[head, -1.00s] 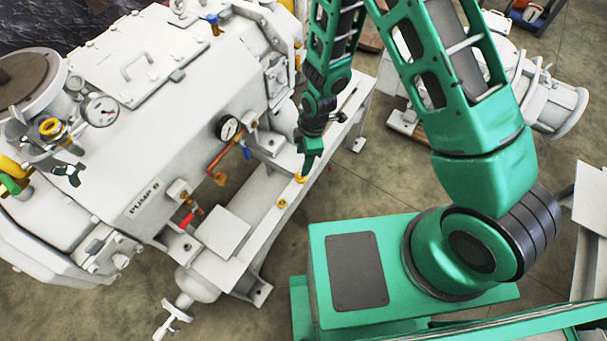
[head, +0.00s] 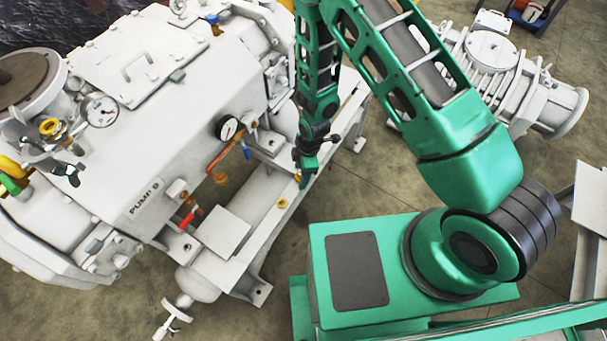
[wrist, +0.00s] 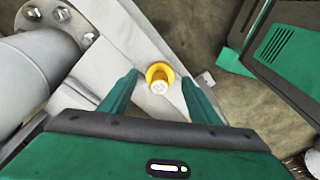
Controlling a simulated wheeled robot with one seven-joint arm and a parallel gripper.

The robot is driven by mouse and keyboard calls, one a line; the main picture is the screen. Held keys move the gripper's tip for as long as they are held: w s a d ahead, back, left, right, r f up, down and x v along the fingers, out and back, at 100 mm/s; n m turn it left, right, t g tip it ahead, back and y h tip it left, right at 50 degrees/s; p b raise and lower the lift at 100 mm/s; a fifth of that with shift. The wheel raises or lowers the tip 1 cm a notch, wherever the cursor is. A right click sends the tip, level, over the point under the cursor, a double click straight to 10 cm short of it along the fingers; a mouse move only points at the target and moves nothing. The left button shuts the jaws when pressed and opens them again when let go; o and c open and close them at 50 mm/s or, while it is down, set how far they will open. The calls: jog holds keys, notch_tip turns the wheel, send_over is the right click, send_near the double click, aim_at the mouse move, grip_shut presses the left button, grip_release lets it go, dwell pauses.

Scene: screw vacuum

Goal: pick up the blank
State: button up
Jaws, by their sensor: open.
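The blank appears to be the small yellow round piece with a pale face (wrist: 158,80). In the wrist view it sits on the light grey frame rail (wrist: 122,50), between my fingertips in the picture. My gripper (wrist: 161,77) is open, one finger on each side of it, with gaps showing and no visible contact. In the head view my gripper (head: 302,180) points down over the rail, and a bit of yellow shows at its fingertips. I cannot tell how far my fingertips are above the blank.
The big grey pump (head: 150,110) with gauges, an orange pipe (head: 224,158) and a red-handled valve (head: 188,219) stands left of my gripper. A grey pipe (wrist: 35,75) runs beside the rail. Bare floor (head: 365,195) lies to the right.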

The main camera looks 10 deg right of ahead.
jog(key=c, duration=1.2)
jog(key=shift+o, duration=0.2)
jog(key=shift+r, duration=0.15)
